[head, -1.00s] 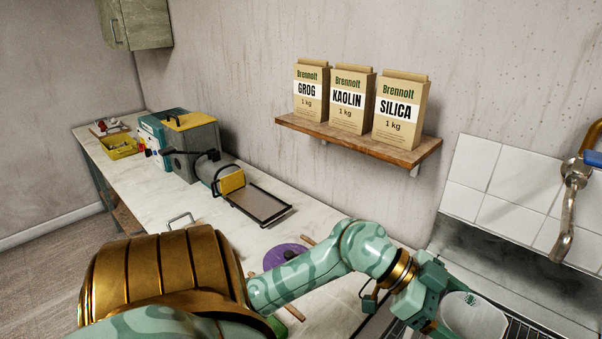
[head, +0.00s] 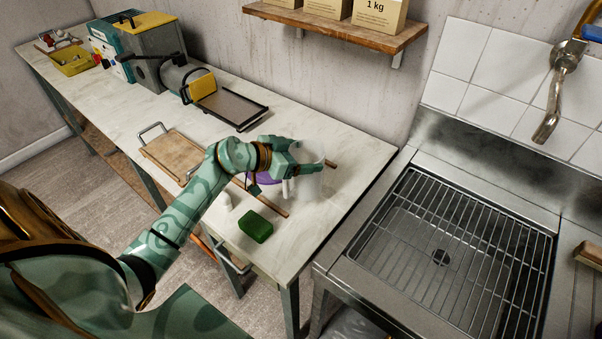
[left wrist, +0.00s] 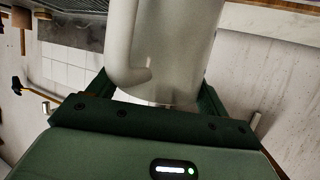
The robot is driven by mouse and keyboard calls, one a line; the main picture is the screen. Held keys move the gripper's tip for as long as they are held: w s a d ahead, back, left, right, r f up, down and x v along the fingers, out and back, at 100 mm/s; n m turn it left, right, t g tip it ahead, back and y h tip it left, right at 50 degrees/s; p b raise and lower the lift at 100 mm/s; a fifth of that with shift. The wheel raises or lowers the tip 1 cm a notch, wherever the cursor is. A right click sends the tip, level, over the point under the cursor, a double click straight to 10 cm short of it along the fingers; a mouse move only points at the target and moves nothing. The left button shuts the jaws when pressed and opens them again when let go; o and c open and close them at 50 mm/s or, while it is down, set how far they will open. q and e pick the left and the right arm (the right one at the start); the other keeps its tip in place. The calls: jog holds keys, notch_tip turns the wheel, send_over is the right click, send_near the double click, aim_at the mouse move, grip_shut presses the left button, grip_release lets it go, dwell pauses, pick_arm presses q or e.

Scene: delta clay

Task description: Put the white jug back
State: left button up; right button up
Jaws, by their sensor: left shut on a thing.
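The white jug (head: 308,183) is at the right end of the long bench (head: 335,215) in the head view. My left gripper (head: 294,172) is shut on it from the left. The jug fills the upper middle of the left wrist view (left wrist: 165,50), between the two dark green fingers, with its handle toward the camera. The gripper hides part of the jug. I cannot tell whether its base touches the bench. My right gripper is not in view.
A purple disc (head: 266,178), a wooden stick (head: 270,203) and a green block (head: 256,227) lie close by. A wooden board with a metal handle (head: 172,153) lies further left. A sink with a wire rack (head: 450,255) is at right. A shelf (head: 340,32) hangs above.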

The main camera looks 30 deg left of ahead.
pick_arm(q)
jog(key=shift+w+a+f+b, duration=0.25)
jog(key=shift+w+a+f, duration=0.1)
jog(key=shift+f, duration=0.2)
jog(key=shift+w+a+f+b, duration=0.2)
jog(key=shift+a+f, duration=0.1)
jog(key=shift+f, duration=0.2)
notch_tip(320, 180, down, 4)
jog(key=shift+w+a+r+b, duration=0.15)
jog(key=shift+b, duration=1.1)
jog(key=shift+r, duration=0.2)
jog(key=shift+f, duration=0.1)
jog(key=o, duration=1.9)
jog(key=shift+o, duration=0.7)
jog(key=shift+r+p, duration=0.2)
jog(key=shift+p, duration=0.1)
jog(key=p+v, duration=0.3)
jog(key=v, duration=0.9)
jog(key=shift+p, duration=0.35)
